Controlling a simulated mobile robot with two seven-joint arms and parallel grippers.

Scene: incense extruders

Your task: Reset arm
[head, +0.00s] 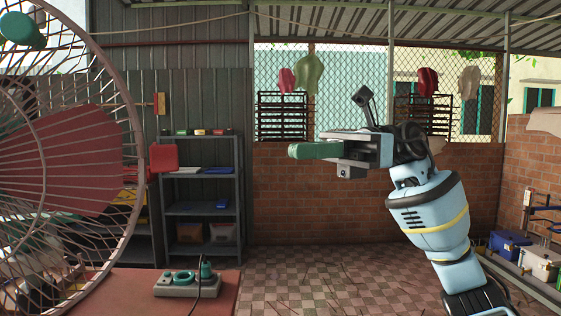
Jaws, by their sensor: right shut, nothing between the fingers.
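My right arm comes up from the lower right of the head view. Its gripper (316,150) is raised in mid-air in front of the brick wall, pointing left, with green fingertips together and nothing held. It touches nothing.
A large wire-caged fan (80,165) fills the left side, close to me. A red-topped table (225,290) at the lower left bears a grey-green device (188,283) with a cord. A metal shelf (205,211) stands behind.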

